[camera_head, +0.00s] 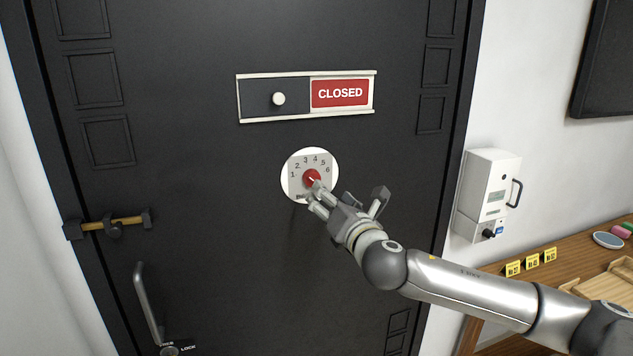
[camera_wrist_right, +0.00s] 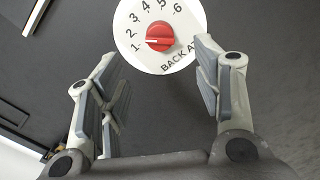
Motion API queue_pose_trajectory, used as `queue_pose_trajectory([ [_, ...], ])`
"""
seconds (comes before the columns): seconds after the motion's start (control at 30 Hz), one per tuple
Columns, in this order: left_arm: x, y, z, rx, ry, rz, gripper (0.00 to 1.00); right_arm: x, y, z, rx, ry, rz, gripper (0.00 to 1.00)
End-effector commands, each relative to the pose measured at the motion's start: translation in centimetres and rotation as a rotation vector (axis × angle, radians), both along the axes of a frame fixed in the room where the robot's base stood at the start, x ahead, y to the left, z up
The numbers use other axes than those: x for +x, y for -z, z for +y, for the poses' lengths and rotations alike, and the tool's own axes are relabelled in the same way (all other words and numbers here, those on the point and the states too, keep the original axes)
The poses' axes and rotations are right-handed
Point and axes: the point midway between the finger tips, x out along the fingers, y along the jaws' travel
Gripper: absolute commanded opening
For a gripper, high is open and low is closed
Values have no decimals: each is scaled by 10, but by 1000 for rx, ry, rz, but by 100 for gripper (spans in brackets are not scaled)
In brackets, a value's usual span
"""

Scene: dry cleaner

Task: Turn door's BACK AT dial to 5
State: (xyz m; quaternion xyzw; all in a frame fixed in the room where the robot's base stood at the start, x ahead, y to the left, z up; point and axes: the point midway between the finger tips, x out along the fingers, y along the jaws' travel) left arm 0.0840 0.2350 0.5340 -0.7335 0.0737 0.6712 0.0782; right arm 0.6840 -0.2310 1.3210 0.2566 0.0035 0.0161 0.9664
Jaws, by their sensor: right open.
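The BACK AT dial is a round white plate (camera_head: 295,165) on the black door, numbered 1 to 6 in an arc, with a red knob (camera_head: 312,176) at its centre. In the right wrist view the knob (camera_wrist_right: 160,37) has a white mark pointing left, towards the 1. My right gripper (camera_head: 318,197) is in front of the dial's lower part, covering some of the lettering in the head view. It is open, and in the right wrist view its fingers stand apart with the knob ahead between them, not clearly touching it. My left gripper is out of view.
Above the dial is a sliding CLOSED sign (camera_head: 340,94). A door handle (camera_head: 148,305) and a wooden latch bar (camera_head: 112,223) are at the left. A white wall box (camera_head: 487,185) hangs right of the door, above a wooden counter (camera_head: 560,263) with yellow tags (camera_head: 532,262).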

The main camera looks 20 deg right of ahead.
Motion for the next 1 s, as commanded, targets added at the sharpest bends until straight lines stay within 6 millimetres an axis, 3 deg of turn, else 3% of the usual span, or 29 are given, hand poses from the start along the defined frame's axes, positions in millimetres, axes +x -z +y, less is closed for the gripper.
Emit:
queue_pose_trajectory([
  [0.23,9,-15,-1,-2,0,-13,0,32,-3,2,4,0,1,59],
  [0.6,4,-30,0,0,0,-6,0,79,-2,3,5,0,2,59],
  [1.0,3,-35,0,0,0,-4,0,101,0,4,4,-1,1,59],
])
